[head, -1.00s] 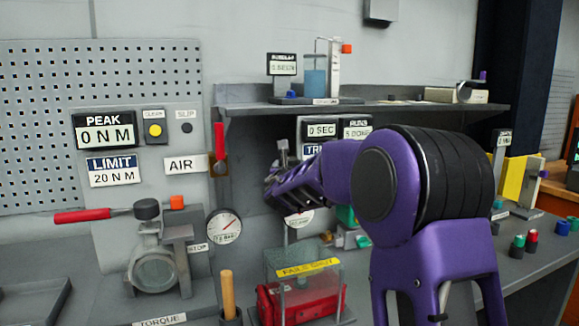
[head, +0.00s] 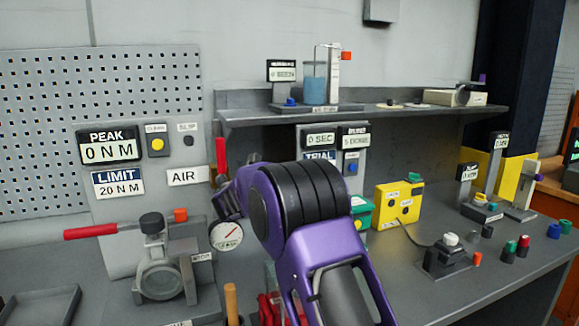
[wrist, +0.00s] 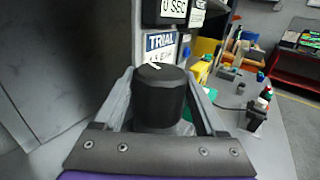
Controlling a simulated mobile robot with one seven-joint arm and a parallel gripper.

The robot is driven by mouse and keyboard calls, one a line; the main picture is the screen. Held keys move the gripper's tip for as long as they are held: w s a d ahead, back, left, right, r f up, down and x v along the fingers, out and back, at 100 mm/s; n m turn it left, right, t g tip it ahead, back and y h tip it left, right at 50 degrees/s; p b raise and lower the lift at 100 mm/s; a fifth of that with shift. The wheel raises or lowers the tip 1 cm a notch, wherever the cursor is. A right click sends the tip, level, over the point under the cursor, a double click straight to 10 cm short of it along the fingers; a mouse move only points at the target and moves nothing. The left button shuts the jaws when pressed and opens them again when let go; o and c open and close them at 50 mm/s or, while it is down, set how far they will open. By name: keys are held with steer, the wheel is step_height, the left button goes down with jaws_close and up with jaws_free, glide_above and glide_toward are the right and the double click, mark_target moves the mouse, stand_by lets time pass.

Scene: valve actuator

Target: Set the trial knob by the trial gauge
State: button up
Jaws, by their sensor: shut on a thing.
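In the wrist view my gripper (wrist: 158,85) has its two grey fingers on either side of a black round knob (wrist: 159,97) with a white pointer mark on top, and is shut on it. The blue TRIAL sign (wrist: 160,42) stands just behind the knob, with a display below it whose value is too small to read surely. The TRIAL sign also shows in the head view (head: 319,156), partly covered by my arm. A round white dial gauge (head: 226,236) with a red needle shows there below my gripper (head: 229,192); its reading is unclear.
A red upright handle (head: 221,153) stands close by my gripper. The shelf (head: 400,112) overhangs the bench. A yellow box (head: 399,205) and a black-based device with a white knob (head: 450,240) stand to the right. A red-handled valve rig (head: 158,277) stands at left.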

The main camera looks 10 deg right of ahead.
steer(key=shift+r+m+g+h+p, duration=0.1)
steer(key=shift+m+g+h+p, duration=0.5)
steer(key=shift+g+p, duration=0.1)
steer(key=shift+g, duration=0.3)
steer(key=o, duration=1.3)
steer(key=v, duration=1.7)
steer(key=shift+s+a+f, duration=0.1)
steer(key=shift+a+f, duration=0.1)
steer(key=shift+f, duration=0.15)
